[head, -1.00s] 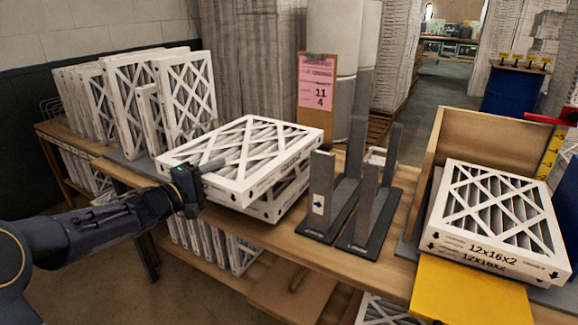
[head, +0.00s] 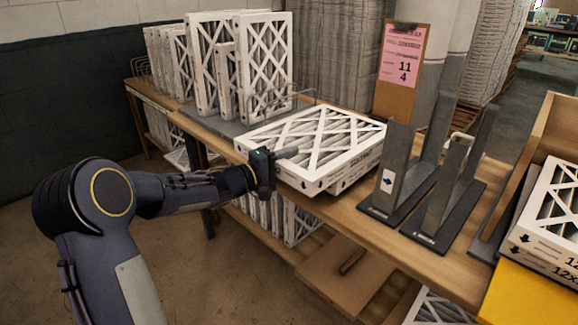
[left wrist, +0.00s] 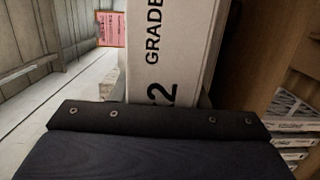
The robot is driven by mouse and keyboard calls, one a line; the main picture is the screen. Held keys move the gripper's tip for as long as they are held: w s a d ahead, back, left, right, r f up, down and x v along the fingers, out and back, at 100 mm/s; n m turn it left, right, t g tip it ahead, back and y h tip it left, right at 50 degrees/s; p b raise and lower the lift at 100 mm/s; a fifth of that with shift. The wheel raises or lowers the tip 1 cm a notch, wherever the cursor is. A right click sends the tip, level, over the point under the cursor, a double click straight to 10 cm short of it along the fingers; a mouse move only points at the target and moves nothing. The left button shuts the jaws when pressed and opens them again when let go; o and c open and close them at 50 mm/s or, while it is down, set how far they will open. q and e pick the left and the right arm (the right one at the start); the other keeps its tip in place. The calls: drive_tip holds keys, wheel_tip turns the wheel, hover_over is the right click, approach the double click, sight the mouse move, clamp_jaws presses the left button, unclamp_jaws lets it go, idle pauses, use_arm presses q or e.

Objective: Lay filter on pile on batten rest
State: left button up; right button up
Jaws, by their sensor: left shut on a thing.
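My left gripper (head: 283,157) is shut on the near left edge of a white-framed filter (head: 318,140). This filter lies nearly flat over another filter (head: 357,172), which shows only along its right front side. The two look slightly out of line; I cannot tell whether they touch fully. The batten rest under them is hidden. In the left wrist view, the held filter's white edge (left wrist: 172,50) carries black print, "GRADE" and a "2", beyond the dark gripper body. My right gripper is not in view.
Upright filters (head: 240,65) stand behind on the left. Grey upright brackets (head: 405,175) and a pink card (head: 400,55) stand to the right of the pile. Another filter stack (head: 555,215) sits at the far right by a yellow panel (head: 525,295). Bare wood bench (head: 345,208) shows in front.

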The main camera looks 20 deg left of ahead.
use_arm(q)
drive_tip(key=shift+r, duration=0.15)
drive_tip(key=o, duration=1.1)
drive_tip(key=shift+f, duration=0.2)
